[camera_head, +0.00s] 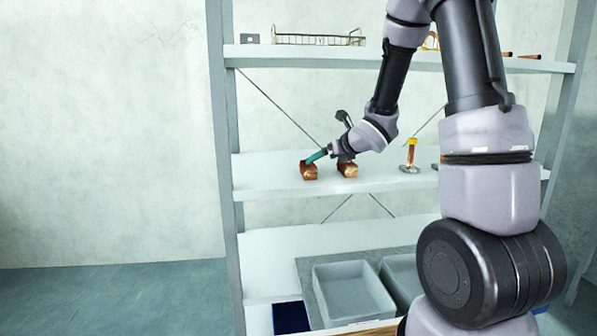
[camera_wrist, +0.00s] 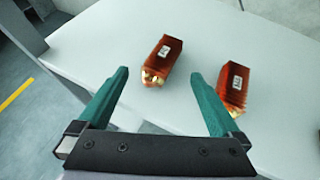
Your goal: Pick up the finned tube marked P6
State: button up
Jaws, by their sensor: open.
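Two copper-brown finned tubes lie on the middle shelf. In the wrist view one tube (camera_wrist: 165,62) is near the picture's middle and the other tube (camera_wrist: 233,90) is to its right. Each has a small white label on top, too small and blurred to read, so I cannot tell which is P6. They also show in the head view, a left one (camera_head: 308,172) and a right one (camera_head: 348,170). My gripper (camera_wrist: 160,76) has its teal fingers spread and empty. In the wrist view the near end of the middle tube appears between the fingertips, apart from both. The right finger lies close to the right tube in the picture.
The white middle shelf (camera_head: 270,181) has bare room left of the tubes. A yellow-topped part (camera_head: 411,153) stands further right. A wire basket (camera_head: 318,39) is on the upper shelf above. Grey bins (camera_head: 350,290) sit below. Shelf posts (camera_head: 222,120) flank the rack.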

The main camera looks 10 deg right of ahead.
aim_at(312, 165)
jog(key=x, duration=0.8)
jog(key=shift+w+d, duration=0.1)
jog(key=shift+w, duration=0.45)
grip_shut()
